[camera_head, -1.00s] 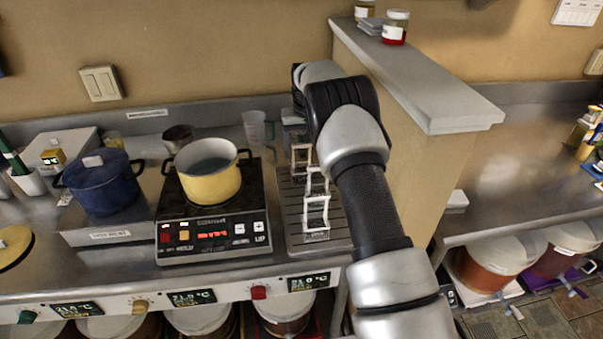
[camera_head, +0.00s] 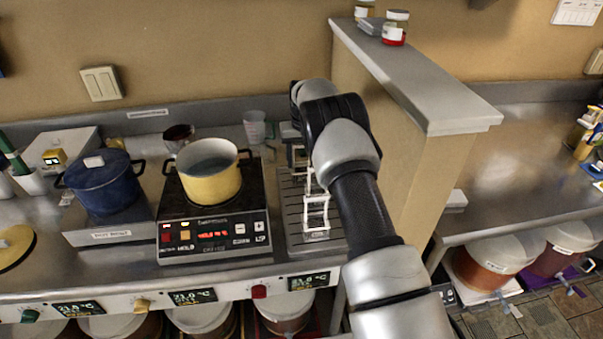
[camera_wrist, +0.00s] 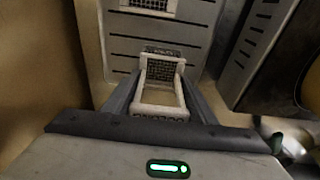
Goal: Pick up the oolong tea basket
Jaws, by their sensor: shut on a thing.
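In the wrist view my gripper (camera_wrist: 158,98) is shut on the pale frame of a small mesh basket (camera_wrist: 162,72). The lettering on its near bar is blurred but looks like the oolong label. One dark finger lies along each side of it. In the head view the held basket (camera_head: 298,157) is the rearmost in a row on the slotted drip tray (camera_head: 293,225).
Another basket (camera_head: 317,216) stands nearer the tray's front. An induction hob (camera_head: 215,238) with a yellow pot (camera_head: 211,185) is left of the tray. A clear measuring jug (camera_head: 254,126) stands behind. A tan partition (camera_head: 400,165) rises close on the right.

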